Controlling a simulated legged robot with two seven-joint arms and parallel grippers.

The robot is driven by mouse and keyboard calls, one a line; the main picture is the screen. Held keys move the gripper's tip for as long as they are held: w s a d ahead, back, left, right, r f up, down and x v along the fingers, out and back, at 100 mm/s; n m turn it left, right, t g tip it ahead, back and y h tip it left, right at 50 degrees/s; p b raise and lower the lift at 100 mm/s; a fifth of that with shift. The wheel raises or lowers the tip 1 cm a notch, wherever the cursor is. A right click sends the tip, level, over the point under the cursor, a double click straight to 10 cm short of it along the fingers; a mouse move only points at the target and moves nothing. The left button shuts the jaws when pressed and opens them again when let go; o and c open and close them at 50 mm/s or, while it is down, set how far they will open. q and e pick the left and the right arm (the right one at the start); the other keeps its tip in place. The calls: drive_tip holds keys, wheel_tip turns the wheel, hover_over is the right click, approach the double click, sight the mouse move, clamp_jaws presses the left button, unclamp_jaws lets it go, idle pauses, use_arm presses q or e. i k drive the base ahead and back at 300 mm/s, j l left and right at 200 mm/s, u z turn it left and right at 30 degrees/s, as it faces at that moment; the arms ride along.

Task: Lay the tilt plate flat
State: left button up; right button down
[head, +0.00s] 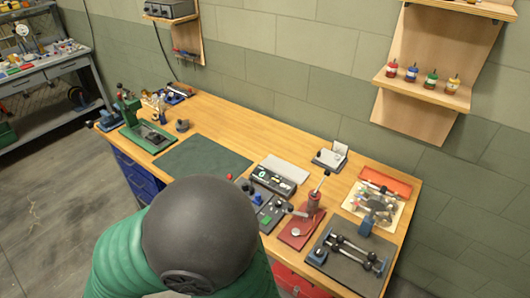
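The wooden bench (225,118) runs along the wall. A red-based lever press (302,228), a dark tray with rods (345,268) and a control box (270,181) stand near the plate. A dark green mat (203,160) lies clear. A large dark rounded form hides the front edge.

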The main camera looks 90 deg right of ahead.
sight(326, 156)
drive_tip(key=i+l+z, duration=0.1)
drive_tip(key=z, duration=0.35)
drive_tip(key=i+z, duration=0.3)
drive_tip(key=z, duration=0.2)
drive_tip(key=i+z, duration=0.2)
drive_tip(key=z, duration=0.25)
drive_tip(key=i+j+z, duration=0.1)
drive_tip(key=z, duration=0.35)
drive_tip(key=i+j+z, duration=0.15)
drive_tip(key=z, duration=0.35)
drive_tip(key=i+z, duration=0.1)
drive_tip(key=z, duration=0.35)
drive_tip(key=i+z, duration=0.15)
drive_tip(key=z, duration=0.3)
drive_tip(key=i+z, duration=0.15)
drive_tip(key=z, duration=0.35)
drive_tip(key=i+j+z, duration=0.1)
drive_tip(key=z, duration=0.35)
drive_tip(key=i+j+z, duration=0.1)
drive_tip(key=z, duration=0.35)
drive_tip(key=j+z, duration=0.2)
drive_tip(key=z, duration=0.25)
